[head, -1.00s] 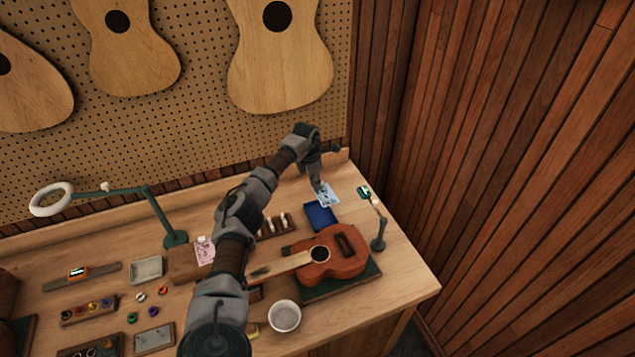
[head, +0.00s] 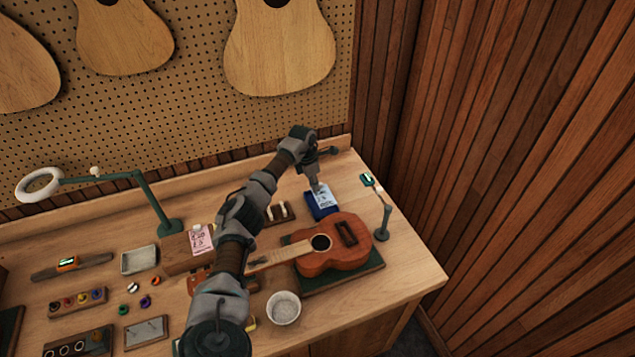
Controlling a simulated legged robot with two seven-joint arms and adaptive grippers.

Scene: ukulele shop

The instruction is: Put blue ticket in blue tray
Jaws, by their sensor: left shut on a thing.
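The blue ticket (head: 323,196), pale blue with dark print, is over the blue tray (head: 319,212) at the back right of the bench. My left gripper (head: 318,187) is shut on the ticket's far edge. The ticket covers much of the tray's inside, and I cannot tell whether it touches the tray floor. The tray's dark blue rim shows around the ticket. My right gripper is not in view.
A ukulele (head: 335,247) lies on a green mat just in front of the tray. A small stand with a clip-on tuner (head: 369,180) is to the right. A white bowl (head: 284,307) is near the front edge.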

